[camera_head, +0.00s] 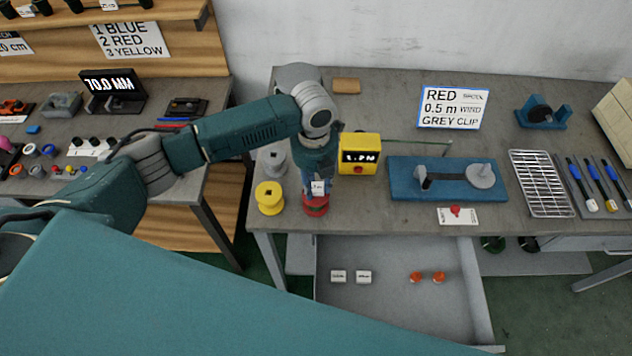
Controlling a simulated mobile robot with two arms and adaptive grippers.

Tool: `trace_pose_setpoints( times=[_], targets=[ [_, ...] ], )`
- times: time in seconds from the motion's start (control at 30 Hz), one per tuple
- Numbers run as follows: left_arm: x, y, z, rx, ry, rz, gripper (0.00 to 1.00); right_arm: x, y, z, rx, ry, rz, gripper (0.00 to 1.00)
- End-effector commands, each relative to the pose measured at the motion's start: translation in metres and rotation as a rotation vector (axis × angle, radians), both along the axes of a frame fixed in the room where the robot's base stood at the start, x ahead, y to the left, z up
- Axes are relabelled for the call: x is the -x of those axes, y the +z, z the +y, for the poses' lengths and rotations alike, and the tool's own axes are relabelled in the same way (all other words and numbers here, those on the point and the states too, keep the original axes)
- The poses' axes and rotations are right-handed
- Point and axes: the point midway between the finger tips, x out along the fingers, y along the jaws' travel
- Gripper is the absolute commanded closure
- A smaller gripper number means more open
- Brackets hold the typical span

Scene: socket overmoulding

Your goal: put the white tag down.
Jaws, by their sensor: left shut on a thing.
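My left gripper (317,188) points down near the front left of the grey workbench (380,225). It is shut on a small white tag (318,187) with dark print too small to read. The tag is right above a red spool (316,207); I cannot tell whether the two touch. The gripper and the tag hide part of the spool. My right gripper is not in view.
A yellow spool (269,198) and a grey spool (273,158) stand left of the gripper. A yellow device (359,154) and a blue fixture (404,178) stand to its right. The open drawer (390,310) below holds two white tags (351,276) and two orange pieces (427,277).

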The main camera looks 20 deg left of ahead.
Motion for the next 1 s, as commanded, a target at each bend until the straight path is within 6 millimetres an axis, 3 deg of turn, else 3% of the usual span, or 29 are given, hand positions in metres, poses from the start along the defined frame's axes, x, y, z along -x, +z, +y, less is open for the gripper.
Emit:
trace_pose_setpoints(
  times=[0.3, 0.33, 0.4, 0.77, 0.87, 1.0],
  targets=[
    [0.000, -0.007, 0.000, -0.001, 0.000, 0.000, 0.82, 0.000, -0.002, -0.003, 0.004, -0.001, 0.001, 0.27],
    [0.000, -0.007, 0.000, -0.001, 0.000, 0.000, 0.65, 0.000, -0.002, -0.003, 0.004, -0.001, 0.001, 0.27],
    [0.000, -0.007, 0.000, -0.001, 0.000, 0.000, 0.51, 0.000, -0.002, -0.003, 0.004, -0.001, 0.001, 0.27],
    [0.000, -0.002, 0.000, 0.000, 0.000, -0.001, 0.50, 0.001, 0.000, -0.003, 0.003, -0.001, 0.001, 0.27],
    [-0.001, 0.010, 0.000, 0.000, -0.001, -0.002, 0.50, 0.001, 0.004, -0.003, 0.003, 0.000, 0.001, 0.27],
    [-0.002, 0.034, 0.001, 0.000, -0.001, -0.006, 0.50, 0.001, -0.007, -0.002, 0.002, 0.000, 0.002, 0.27]
  ],
)
